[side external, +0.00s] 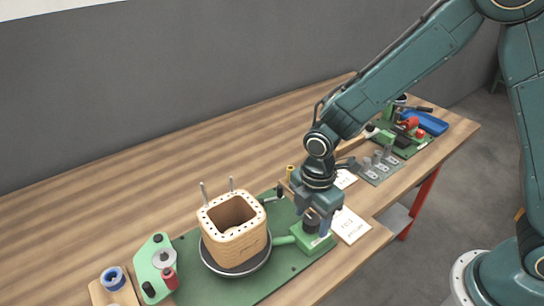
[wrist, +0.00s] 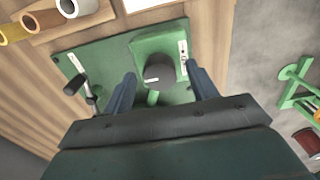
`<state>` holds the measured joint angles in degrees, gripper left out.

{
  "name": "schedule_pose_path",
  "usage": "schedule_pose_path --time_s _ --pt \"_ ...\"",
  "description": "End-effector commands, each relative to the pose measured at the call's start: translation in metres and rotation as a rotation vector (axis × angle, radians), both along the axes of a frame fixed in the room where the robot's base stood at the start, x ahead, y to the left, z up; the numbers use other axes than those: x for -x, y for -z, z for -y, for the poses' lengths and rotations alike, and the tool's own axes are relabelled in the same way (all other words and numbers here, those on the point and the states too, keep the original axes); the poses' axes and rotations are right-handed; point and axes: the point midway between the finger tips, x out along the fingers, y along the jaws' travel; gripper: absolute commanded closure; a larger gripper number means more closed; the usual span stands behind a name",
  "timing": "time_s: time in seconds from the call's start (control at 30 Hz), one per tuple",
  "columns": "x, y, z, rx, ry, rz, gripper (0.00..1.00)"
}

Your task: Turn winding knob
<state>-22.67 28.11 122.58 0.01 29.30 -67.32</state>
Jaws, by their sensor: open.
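The winding knob (wrist: 158,66) is a short dark cylinder with a white mark, on top of a green housing (wrist: 153,46). In the side external view the green housing (side external: 317,242) stands at the right end of the green base plate, with the knob mostly hidden by my gripper. My gripper (wrist: 163,76) is open, with one blue finger on each side of the knob; I see gaps between the fingers and the knob. In the side view my gripper (side external: 319,219) points down over the housing. A wooden coil former (side external: 242,240) with holes around its rim stands on a dark round turntable (side external: 227,267).
A black-handled lever (wrist: 78,88) stands beside the housing on the green plate (wrist: 100,61). Paper cards (side external: 349,225), a grey fixture (side external: 380,169) and a blue tray (side external: 432,124) lie to the right. The table's back is clear.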

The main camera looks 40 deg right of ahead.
Motion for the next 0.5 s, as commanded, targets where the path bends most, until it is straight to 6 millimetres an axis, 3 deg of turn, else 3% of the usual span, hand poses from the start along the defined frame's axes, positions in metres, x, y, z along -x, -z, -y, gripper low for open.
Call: schedule_pose_path --time_s 0.4,0.5 --pt "0.0002 0.0054 0.0001 0.000 0.000 0.000 0.42" --pt "0.0002 0.0053 0.0001 0.000 0.000 0.000 0.62"
